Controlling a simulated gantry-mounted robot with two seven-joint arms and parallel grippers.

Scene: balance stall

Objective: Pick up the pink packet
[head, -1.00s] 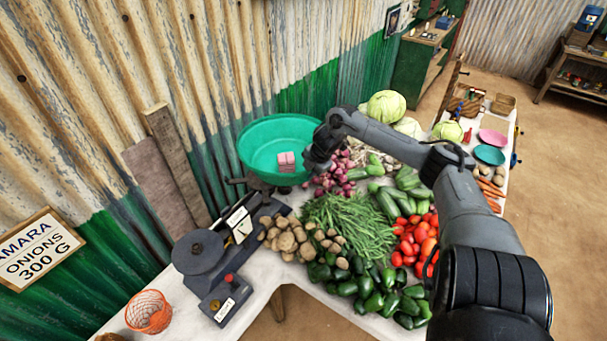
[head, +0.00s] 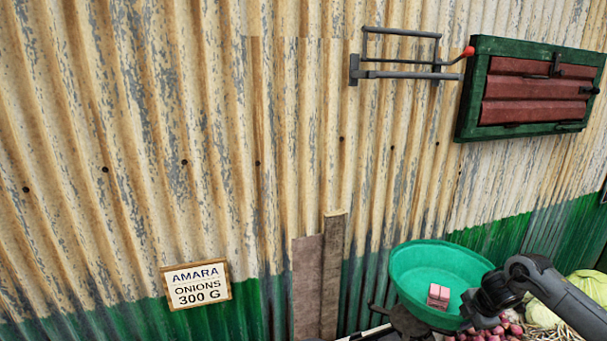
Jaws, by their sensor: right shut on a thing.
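The pink packet (head: 438,295) shows against the inside of the green basin (head: 405,268), near its right front side. My right gripper (head: 466,304) comes in from the right over the basin's rim, at the packet's right side, and is shut on the packet. The fingertips are small and dark, so their exact hold is hard to see. I cannot tell whether the packet touches the basin. My left gripper is not in view.
The basin stands by the corrugated wall, with onions (head: 508,330) and cabbages (head: 590,287) to its right. A price sign (head: 197,284), two planks (head: 320,280), a metal wall bracket (head: 400,74) and a shuttered window (head: 535,90) line the wall.

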